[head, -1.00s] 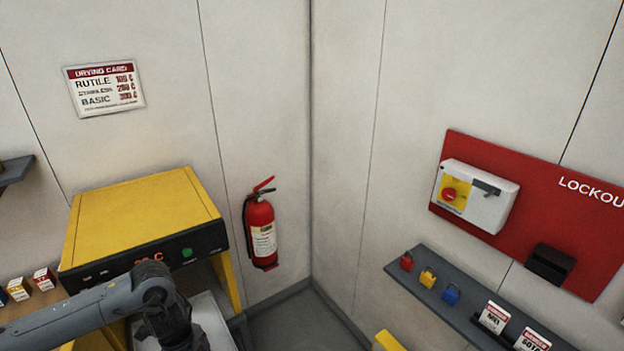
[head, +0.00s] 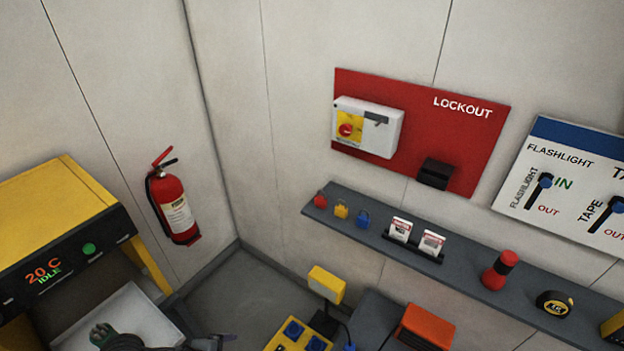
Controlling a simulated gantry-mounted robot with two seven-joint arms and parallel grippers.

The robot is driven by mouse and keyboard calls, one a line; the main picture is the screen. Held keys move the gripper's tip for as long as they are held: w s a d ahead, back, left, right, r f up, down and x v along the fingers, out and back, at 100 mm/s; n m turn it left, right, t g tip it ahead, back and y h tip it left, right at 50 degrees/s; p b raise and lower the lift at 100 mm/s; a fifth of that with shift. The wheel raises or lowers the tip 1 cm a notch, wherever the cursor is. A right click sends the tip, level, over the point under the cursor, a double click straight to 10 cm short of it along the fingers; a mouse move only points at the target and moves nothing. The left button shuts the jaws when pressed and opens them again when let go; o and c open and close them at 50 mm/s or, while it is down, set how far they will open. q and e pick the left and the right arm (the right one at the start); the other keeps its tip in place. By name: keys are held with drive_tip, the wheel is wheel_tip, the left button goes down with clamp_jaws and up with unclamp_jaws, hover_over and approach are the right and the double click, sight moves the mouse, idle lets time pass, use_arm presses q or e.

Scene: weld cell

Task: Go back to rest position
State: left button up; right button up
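Part of my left arm shows at the bottom edge of the head view, in front of the white tray. Dark tips that look like my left gripper (head: 215,342) are at the bottom edge, just right of the tray. They are mostly cut off, so I cannot tell whether they are open or shut. My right gripper is not in view.
A yellow oven (head: 45,205) reading 20 C IDLE stands left, with a white tray (head: 135,312) below. A fire extinguisher (head: 174,205) hangs near the corner. A grey shelf (head: 460,277) holds padlocks, tags, a red flashlight (head: 500,270) and a tape measure (head: 554,303).

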use_arm(q)
drive_tip(key=s+a+r+n+y, duration=0.2)
drive_tip(key=s+a+n+y, duration=0.25)
drive_tip(key=s+a, duration=0.35)
drive_tip(key=s+a+r+n+y, duration=0.35)
drive_tip(key=s+a+n, duration=0.25)
drive_tip(key=s+a, duration=0.2)
drive_tip(key=s+d+f+n+g+h, duration=0.1)
drive_tip(key=d+f+n+h, duration=0.15)
drive_tip(key=d, duration=0.45)
drive_tip(key=s+d+f+n+g+h, duration=0.1)
drive_tip(key=d+f+n+h, duration=0.2)
drive_tip(key=d, duration=0.5)
wheel_tip(320, 180, up, 21)
drive_tip(key=p, duration=2)
wheel_tip(320, 180, down, 52)
drive_tip(key=b, duration=5.2)
drive_tip(key=shift+w+n, duration=0.25)
drive_tip(key=shift+n, duration=0.15)
drive_tip(key=shift+d+r, duration=0.1)
drive_tip(key=shift+r, duration=0.05)
